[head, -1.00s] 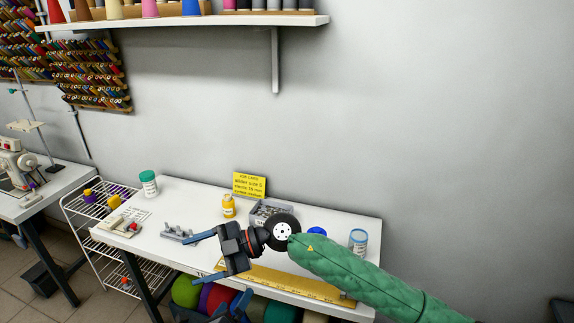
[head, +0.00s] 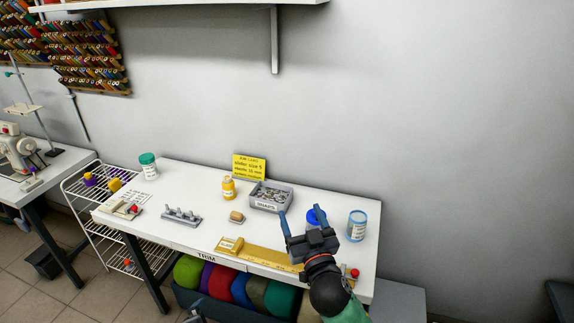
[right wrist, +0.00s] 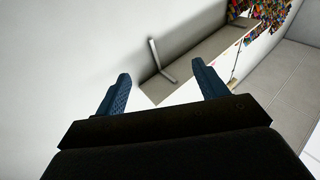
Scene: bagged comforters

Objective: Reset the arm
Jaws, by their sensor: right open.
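My right gripper (head: 301,213) is open above the right part of the white table (head: 185,175), its fingers pointing up and away in the head view. Nothing shows between its fingers in the right wrist view (right wrist: 161,72), only wall and a shelf beyond.
On the table are a grey snaps bin (head: 271,197), yellow bottle (head: 228,187), yellow sign (head: 249,167), blue-lidded jar (head: 357,226), green-lidded jar (head: 148,166), grey rack (head: 181,215) and yellow ruler (head: 262,257). A wire rack (head: 92,205) stands left. A shelf (head: 180,3) hangs above.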

